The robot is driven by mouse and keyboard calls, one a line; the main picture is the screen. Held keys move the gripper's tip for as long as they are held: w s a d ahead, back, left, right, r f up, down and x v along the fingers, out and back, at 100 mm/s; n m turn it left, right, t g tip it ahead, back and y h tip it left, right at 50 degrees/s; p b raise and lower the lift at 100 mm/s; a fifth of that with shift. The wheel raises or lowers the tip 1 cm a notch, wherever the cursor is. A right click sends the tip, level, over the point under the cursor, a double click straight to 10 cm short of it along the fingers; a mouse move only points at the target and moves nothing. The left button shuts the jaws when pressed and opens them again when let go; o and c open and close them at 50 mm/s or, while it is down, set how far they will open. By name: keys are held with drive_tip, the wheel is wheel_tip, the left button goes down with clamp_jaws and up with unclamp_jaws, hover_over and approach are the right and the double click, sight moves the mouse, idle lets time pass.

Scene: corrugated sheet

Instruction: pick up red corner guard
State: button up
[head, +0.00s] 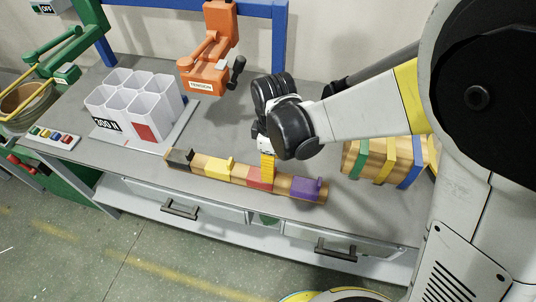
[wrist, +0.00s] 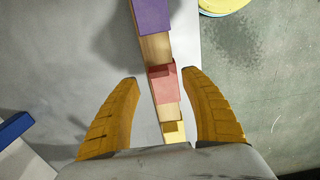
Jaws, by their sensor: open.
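The red corner guard (head: 257,183) sits on a long wooden bar near the front edge of the workbench, between the yellow and purple guards. In the wrist view the red guard (wrist: 164,88) lies between the two yellow fingers of my gripper (wrist: 160,76), with gaps on both sides. In the head view my gripper (head: 267,168) points down at the red guard, and its fingers hide part of it. The fingers are open and hold nothing. I cannot tell the exact height of the fingertips above the guard.
The bar also carries a black guard (head: 181,157), a yellow guard (head: 218,168) and a purple guard (head: 306,188). A white cell block (head: 145,104) stands left, an orange tension device (head: 206,78) behind. A banded wooden bundle (head: 385,162) lies right.

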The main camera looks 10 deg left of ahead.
wheel_tip(320, 180, down, 4)
drive_tip(key=shift+f+b, duration=0.15)
drive_tip(key=shift+b, duration=0.8)
drive_tip(key=c, duration=1.1)
